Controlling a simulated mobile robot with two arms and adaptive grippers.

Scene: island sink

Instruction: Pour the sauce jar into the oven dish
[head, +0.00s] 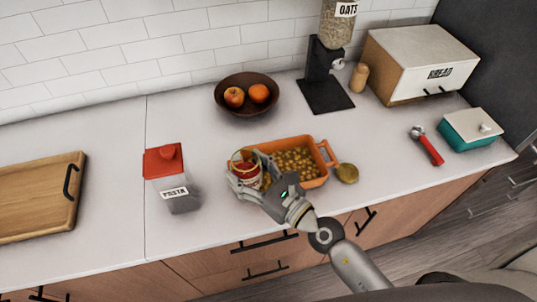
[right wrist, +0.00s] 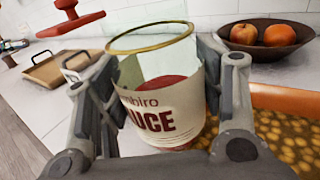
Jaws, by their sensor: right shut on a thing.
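The sauce jar (head: 243,158) is glass, with an open gold-rimmed mouth and a white label reading "SAUCE". My right gripper (head: 252,177) is shut around it, at the left end of the oven dish. In the right wrist view the jar (right wrist: 165,105) stands between both fingers, roughly upright, with red sauce low inside it. The orange oven dish (head: 324,153) holds small yellow-brown pieces and shows at the right of the right wrist view (right wrist: 285,97). The jar's left side and the dish's left end overlap in the head view, so their gap is unclear. My left gripper is not in view.
A round gold lid (head: 347,173) lies right of the dish. A red-lidded pasta container (head: 172,180) stands to the left, a fruit bowl (head: 229,105) behind. A red-handled tool (head: 430,150) and teal box (head: 470,131) are at right.

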